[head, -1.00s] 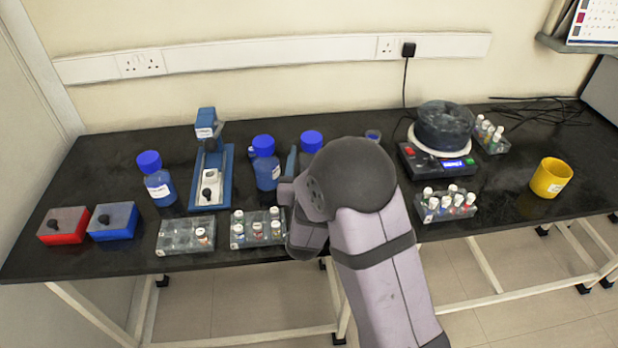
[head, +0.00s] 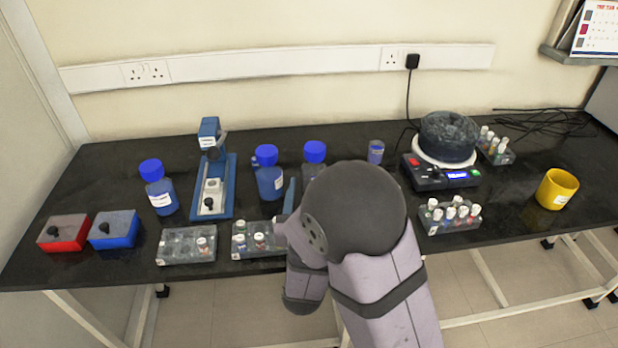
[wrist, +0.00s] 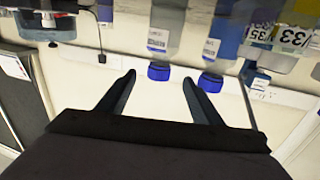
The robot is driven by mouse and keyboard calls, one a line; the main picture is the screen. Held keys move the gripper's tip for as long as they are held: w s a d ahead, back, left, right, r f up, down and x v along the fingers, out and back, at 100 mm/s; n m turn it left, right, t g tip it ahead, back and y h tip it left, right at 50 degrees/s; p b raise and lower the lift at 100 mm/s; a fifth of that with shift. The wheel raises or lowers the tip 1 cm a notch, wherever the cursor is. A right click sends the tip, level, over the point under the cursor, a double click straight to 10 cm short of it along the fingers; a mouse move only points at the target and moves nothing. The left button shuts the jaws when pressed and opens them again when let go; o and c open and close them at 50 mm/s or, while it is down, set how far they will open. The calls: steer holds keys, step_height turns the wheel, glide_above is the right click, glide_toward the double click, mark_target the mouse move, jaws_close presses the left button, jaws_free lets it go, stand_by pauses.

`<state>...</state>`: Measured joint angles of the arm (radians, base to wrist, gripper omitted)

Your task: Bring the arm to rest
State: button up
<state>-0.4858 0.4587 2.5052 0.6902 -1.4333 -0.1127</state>
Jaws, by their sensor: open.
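My gripper (wrist: 159,76) is open in the wrist view, its two dark fingers apart with nothing held between them. That view is upside down. Blue-capped bottles (wrist: 158,45) show beyond the fingertips, and I see no contact with them. In the head view my arm's large rounded joint and pale link fill the lower middle, in front of the bench. They hide most of the gripper there.
The black bench (head: 110,170) carries a vial rack (head: 450,216), another rack (head: 186,246), blue-capped bottles (head: 269,183), a blue stand (head: 213,185), a scale (head: 440,175) with a dark round vessel (head: 447,137), a yellow cup (head: 557,189), and red (head: 64,233) and blue (head: 113,229) boxes.

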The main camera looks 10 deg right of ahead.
steer(key=g+y, duration=0.1)
steer(key=a+f+g+y+p, duration=0.1)
steer(key=w+a+g+y+p, duration=0.1)
steer(key=g, duration=0.1)
steer(key=shift+a+f+y, duration=0.2)
steer(key=shift+f+y, duration=0.05)
steer(key=shift+y, duration=0.15)
steer(key=s+g, duration=0.2)
steer(key=s+d+f+g+y, duration=0.1)
steer(key=s+g, duration=0.1)
steer(key=shift+s+p, duration=0.1)
steer(key=shift+p, duration=0.25)
steer(key=s+d+f+n+g+b, duration=0.1)
steer(key=s+d+f+g, duration=0.2)
steer(key=s, duration=0.4)
steer(key=s+d+f+g+h+b, duration=0.1)
steer(key=s+d+f+g, duration=0.15)
steer(key=s, duration=0.45)
steer(key=s+d+f+n+g+b, duration=0.1)
steer(key=s+d+f+g, duration=0.25)
steer(key=s, duration=0.35)
step_height(320, 180, up, 14)
steer(key=p, duration=1.4)
steer(key=shift+s+a+r+g+p, duration=0.15)
steer(key=shift+s+a+g+p, duration=0.15)
steer(key=shift+a+p, duration=0.1)
